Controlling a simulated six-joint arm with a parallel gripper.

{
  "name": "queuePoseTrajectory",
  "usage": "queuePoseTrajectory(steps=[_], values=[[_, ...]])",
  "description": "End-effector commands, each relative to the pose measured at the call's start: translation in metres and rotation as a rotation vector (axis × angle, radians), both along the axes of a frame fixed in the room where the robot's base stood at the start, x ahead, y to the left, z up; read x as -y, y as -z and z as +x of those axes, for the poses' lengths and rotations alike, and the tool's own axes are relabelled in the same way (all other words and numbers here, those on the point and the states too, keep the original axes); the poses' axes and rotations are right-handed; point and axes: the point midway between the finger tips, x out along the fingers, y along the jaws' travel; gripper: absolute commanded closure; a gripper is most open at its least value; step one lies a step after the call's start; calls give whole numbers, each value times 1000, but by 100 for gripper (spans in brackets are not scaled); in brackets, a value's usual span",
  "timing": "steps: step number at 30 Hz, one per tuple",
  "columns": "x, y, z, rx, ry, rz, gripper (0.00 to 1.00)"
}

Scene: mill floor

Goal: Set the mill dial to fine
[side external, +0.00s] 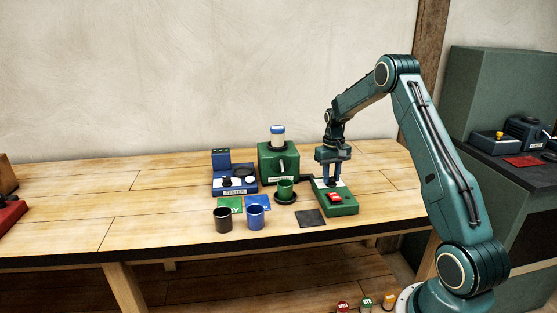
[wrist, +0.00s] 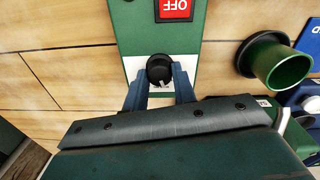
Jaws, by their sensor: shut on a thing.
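The dial is a black round knob (wrist: 160,69) on a white plate of a green control box (side external: 345,207). A white pointer mark shows on the knob, toward the lower side in the wrist view. My gripper (side external: 332,180) points down over the back part of the box. In the wrist view its blue fingers (wrist: 160,82) stand on either side of the knob, shut on it. The scale marks on the plate cannot be read. The green mill (side external: 278,162) with a hopper stands behind and left of the box.
The control box carries a red OFF switch (wrist: 175,9). A green cup (side external: 286,187) on a dark saucer stands left of it. Further left are a blue tester (side external: 233,182), a dark cup (side external: 223,219) and a blue cup (side external: 256,217). A dark mat (side external: 310,218) lies in front.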

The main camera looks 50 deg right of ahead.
Motion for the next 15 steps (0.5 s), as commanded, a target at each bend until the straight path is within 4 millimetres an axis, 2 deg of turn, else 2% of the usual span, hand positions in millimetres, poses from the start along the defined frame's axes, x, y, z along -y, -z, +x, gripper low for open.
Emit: queuePoseTrajectory(steps=[15], values=[[1,-2,1,5,492,-3,96]])
